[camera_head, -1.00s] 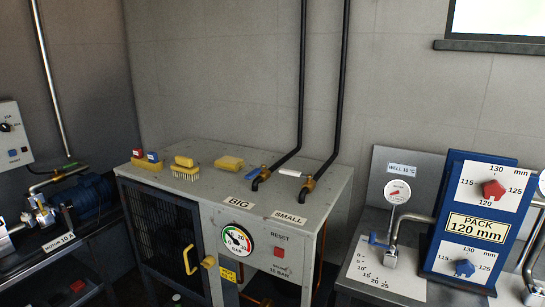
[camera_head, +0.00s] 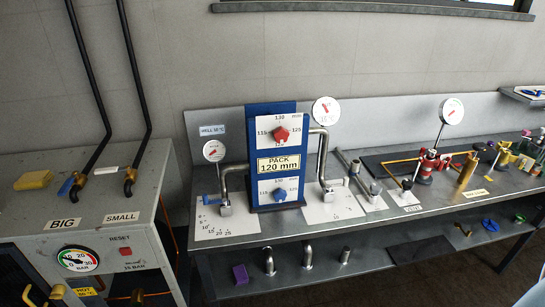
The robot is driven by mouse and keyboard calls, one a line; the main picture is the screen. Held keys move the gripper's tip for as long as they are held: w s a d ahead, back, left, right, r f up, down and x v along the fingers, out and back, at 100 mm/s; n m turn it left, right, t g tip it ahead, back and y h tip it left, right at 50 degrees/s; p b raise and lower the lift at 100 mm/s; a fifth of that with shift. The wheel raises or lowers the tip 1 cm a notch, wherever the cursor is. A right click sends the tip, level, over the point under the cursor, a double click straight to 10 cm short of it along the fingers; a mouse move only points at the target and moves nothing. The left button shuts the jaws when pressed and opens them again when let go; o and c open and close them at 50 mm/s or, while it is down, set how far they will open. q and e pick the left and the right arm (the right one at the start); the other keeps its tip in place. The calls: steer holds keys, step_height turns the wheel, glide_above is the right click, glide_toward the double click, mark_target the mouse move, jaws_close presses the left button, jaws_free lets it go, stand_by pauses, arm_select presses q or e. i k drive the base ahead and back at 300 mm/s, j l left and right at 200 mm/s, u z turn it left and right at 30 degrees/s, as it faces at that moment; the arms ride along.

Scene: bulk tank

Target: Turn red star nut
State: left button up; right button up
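The red star nut (camera_head: 281,133) is on the upper white dial plate (camera_head: 262,124) of a blue upright panel (camera_head: 267,108) on the bench. The plate is marked 115, 130 and 125 mm around the nut. A blue star nut (camera_head: 279,195) is on the lower white plate, below a sign (camera_head: 278,164) reading "PACK 120 mm". Neither of my grippers shows in the head view.
A metal bench (camera_head: 437,203) carries pipes, gauges (camera_head: 326,111) and a red valve fitting (camera_head: 431,163). A grey cabinet (camera_head: 136,207) with a pressure gauge (camera_head: 77,259) stands at left. A gap separates cabinet and bench.

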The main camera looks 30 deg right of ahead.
mark_target(281, 135)
steer(key=z, duration=1.05)
